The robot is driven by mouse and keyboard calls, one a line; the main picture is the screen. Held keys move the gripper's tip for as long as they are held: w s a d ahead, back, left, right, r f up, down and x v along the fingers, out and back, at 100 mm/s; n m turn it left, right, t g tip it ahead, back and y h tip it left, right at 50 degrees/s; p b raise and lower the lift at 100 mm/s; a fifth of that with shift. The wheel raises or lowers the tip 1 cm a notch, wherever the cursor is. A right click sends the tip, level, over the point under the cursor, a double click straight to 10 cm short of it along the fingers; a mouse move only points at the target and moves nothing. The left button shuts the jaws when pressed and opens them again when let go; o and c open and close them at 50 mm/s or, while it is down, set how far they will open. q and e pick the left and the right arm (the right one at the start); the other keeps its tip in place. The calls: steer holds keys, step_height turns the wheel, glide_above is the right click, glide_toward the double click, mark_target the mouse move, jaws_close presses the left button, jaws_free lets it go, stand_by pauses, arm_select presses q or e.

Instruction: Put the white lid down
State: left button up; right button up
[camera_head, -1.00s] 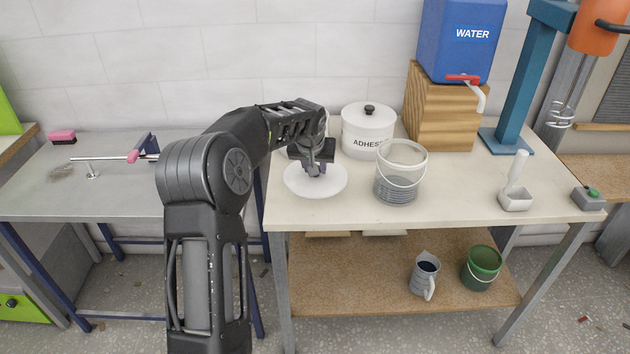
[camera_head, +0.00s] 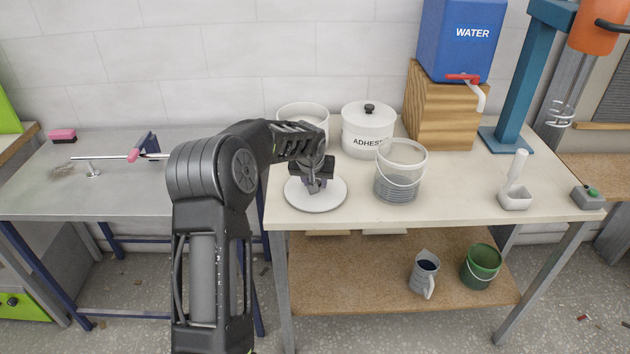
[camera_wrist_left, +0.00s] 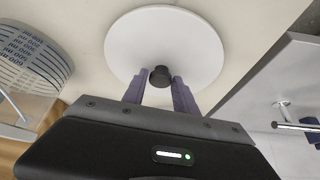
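The white lid (camera_head: 316,203) is a flat round disc at the front left of the cream table, lying level. I cannot tell if it touches the tabletop or is just above it. My left gripper (camera_head: 316,187) points down over its middle. In the left wrist view, the two fingers (camera_wrist_left: 160,80) stand on either side of the lid's dark knob (camera_wrist_left: 160,75), close against it. The white lid also fills the upper middle of the left wrist view (camera_wrist_left: 165,35). My right gripper is in no view.
A white container (camera_head: 303,110) without a lid stands behind my left gripper. A lidded adhesive container (camera_head: 367,135) and a clear bucket (camera_head: 400,175) stand to the right. The table's front edge (camera_head: 420,224) is close to the lid. Free table lies right of the bucket.

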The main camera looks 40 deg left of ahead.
arm_select(q)
steer(key=o, duration=0.3)
steer(key=shift+r, duration=0.15)
steer(key=b+v, duration=0.1)
steer(key=v, duration=1.1)
steer(key=shift+b, duration=0.3)
stand_by(0.4)
